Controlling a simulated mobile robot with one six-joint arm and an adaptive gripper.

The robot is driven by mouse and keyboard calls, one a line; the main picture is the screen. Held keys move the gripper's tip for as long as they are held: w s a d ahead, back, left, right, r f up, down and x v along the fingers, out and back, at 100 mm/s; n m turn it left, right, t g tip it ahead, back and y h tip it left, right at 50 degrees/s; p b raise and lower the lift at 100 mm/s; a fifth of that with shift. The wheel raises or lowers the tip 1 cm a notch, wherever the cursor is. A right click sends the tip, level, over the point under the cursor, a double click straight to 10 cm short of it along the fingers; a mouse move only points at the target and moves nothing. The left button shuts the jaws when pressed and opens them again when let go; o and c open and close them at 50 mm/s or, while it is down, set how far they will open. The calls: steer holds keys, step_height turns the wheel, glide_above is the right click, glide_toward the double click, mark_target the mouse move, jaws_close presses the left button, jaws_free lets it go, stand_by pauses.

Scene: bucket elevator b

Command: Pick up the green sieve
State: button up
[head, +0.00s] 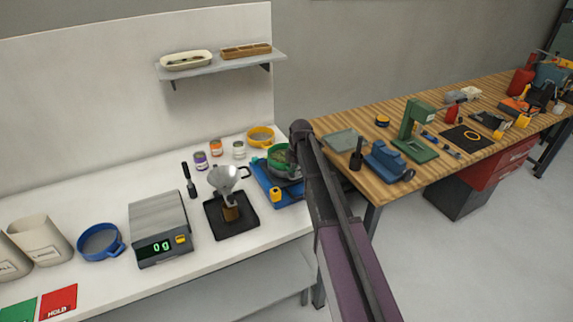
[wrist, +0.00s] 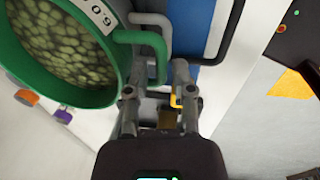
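The green sieve (wrist: 112,70) fills the upper left of the wrist view, with a label reading 6.0 on its rim and many green lumps inside. Its green loop handle (wrist: 140,37) reaches right, toward the space between my fingertips; a grey handle lies close beside it. In the head view the sieve (head: 280,157) sits on the blue shaker (head: 264,178), partly hidden by my arm. My gripper (wrist: 160,75) is open at the handle, a finger on each side with a visible gap. I cannot tell whether either finger touches it.
A metal funnel on a black tray (head: 246,221), a scale reading 0 g (head: 160,225) and a blue sieve (head: 101,241) stand left on the white bench. Small jars and a yellow sieve (head: 261,136) are behind. A wooden table (head: 440,175) with tools is at right.

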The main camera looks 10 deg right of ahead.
steer(key=shift+w+f+b, duration=0.1)
steer(key=shift+f+b, duration=0.3)
steer(key=shift+f, duration=0.3)
jaws_close()
